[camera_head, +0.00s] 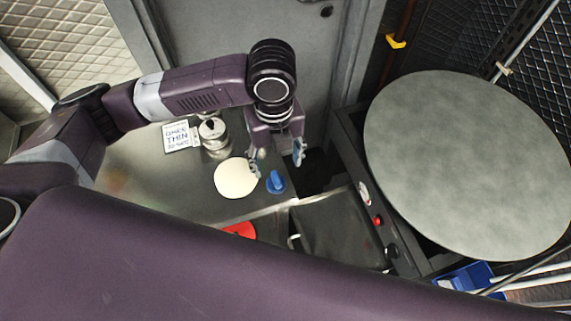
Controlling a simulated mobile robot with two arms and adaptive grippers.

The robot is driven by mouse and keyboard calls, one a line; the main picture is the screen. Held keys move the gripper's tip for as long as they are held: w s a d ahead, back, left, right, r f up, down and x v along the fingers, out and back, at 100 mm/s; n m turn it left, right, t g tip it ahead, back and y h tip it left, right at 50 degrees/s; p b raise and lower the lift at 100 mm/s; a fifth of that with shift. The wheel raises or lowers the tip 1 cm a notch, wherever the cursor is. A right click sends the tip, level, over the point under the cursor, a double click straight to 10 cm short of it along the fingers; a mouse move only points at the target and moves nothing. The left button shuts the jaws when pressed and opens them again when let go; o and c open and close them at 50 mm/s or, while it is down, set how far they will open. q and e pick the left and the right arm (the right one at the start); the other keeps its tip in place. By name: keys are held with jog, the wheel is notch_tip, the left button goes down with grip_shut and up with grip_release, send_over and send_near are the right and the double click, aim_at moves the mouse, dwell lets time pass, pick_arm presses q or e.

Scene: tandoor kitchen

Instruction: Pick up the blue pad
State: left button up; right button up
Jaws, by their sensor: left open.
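The blue pad (276,183) is a small blue piece with a raised part, lying near the right edge of the grey counter (160,195). My left gripper (278,160) is open and points down just behind the pad in the picture. Its two fingers are apart, one left and one right, and I see nothing between them. I cannot tell the exact height of the fingertips over the counter. My right gripper is not in view.
A cream round piece (235,178) lies just left of the pad, close to the left finger. A metal pot (213,133) and a written card (181,137) stand behind. A red thing (240,230) is in front. A large round griddle (470,165) fills the right.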

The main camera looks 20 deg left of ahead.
aim_at(276, 177)
pick_arm(q)
jog(key=shift+s+f, duration=0.15)
jog(key=shift+f, duration=0.7)
jog(key=f+p, duration=0.1)
jog(key=s+f+p, duration=0.1)
jog(key=shift+a+f, duration=0.2)
jog(key=shift+f, duration=0.15)
jog(key=shift+w+d+f, duration=0.1)
jog(key=shift+w+f, duration=0.05)
jog(key=shift+f, duration=0.5)
jog(key=shift+w+f, duration=0.15)
jog(key=shift+f, duration=0.7)
jog(key=c, duration=1.3)
jog(key=shift+o, duration=0.2)
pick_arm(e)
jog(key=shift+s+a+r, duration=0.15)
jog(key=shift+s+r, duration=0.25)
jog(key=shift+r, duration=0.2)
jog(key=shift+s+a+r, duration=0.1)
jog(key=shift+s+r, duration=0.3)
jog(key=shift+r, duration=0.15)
pick_arm(q)
jog(key=shift+r, duration=0.2)
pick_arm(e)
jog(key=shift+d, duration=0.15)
